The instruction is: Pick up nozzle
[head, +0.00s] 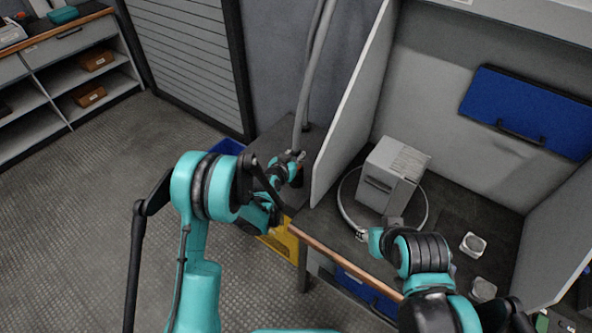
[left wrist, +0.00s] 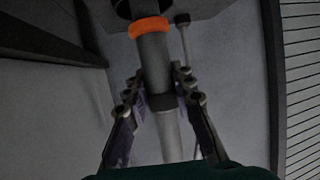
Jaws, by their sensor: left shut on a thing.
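The nozzle (left wrist: 155,65) is a dark grey cylinder with an orange ring at its top in the left wrist view. A lighter tube continues from its lower end. My left gripper (left wrist: 160,92) has its two fingers closed on either side of the nozzle, shut on it. In the head view the left gripper (head: 291,160) is at the lower end of a grey hose (head: 308,85), left of the booth's side panel; the nozzle is too small to make out there. My right gripper (head: 362,234) is low over the bench by a thin cable loop; its fingers are too small to read.
A grey box (head: 391,175) stands on the dark bench, with a pale cable loop (head: 425,215) around it. Two small pale square items (head: 473,244) lie to its right. The booth's side panel (head: 350,105) separates the two grippers. Open floor (head: 85,210) lies at left.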

